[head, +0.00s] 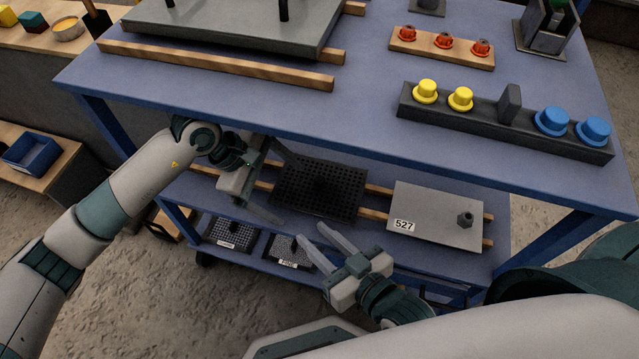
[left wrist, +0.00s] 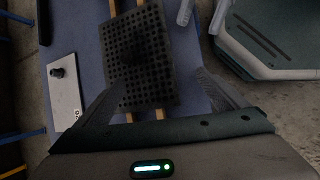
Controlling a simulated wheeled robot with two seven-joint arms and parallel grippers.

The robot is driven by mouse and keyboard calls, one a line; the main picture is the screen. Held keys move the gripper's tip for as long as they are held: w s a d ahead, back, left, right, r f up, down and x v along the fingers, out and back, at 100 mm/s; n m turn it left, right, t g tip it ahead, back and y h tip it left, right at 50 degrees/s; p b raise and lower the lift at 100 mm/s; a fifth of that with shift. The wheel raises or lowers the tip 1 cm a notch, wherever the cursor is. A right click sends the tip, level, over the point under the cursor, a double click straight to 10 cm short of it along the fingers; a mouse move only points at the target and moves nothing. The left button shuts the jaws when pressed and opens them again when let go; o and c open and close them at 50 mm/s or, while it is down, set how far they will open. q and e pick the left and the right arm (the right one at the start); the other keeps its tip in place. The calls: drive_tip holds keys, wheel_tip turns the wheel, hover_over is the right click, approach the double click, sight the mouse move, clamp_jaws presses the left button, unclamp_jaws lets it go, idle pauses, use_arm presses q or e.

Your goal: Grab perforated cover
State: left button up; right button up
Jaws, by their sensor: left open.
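The perforated cover (head: 318,188) is a dark, flat square plate with a grid of holes. It lies across wooden rails on the lower shelf, and it also shows in the left wrist view (left wrist: 140,50). My left gripper (head: 287,192) is open at the cover's left side, its fingers spread either side of that edge. In the left wrist view my left gripper (left wrist: 160,92) has the cover's near part between its spread fingers; contact cannot be told. My right gripper (head: 311,234) is open and empty, just in front of the cover.
A light plate marked 527 (head: 437,216) with a dark knob lies right of the cover. Dark perforated panels (head: 290,251) sit lower down. The blue tabletop (head: 360,110) overhangs the shelf and carries a grey enclosure part, yellow and blue caps, and red fittings.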

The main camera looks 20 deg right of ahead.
sight(318, 196)
use_arm(q)
drive_tip(key=shift+d, duration=0.1)
drive_tip(key=d, duration=0.2)
drive_tip(key=s+d, duration=0.1)
drive_tip(key=d, duration=0.1)
drive_tip(key=shift+d, duration=0.3)
drive_tip(key=shift+d+f, duration=0.2)
drive_tip(key=shift+f, duration=0.35)
drive_tip(key=shift+c, duration=0.6)
drive_tip(key=shift+d, duration=0.1)
drive_tip(key=c, duration=1.2)
drive_tip(key=shift+r, duration=0.15)
drive_tip(key=shift+c, duration=0.2)
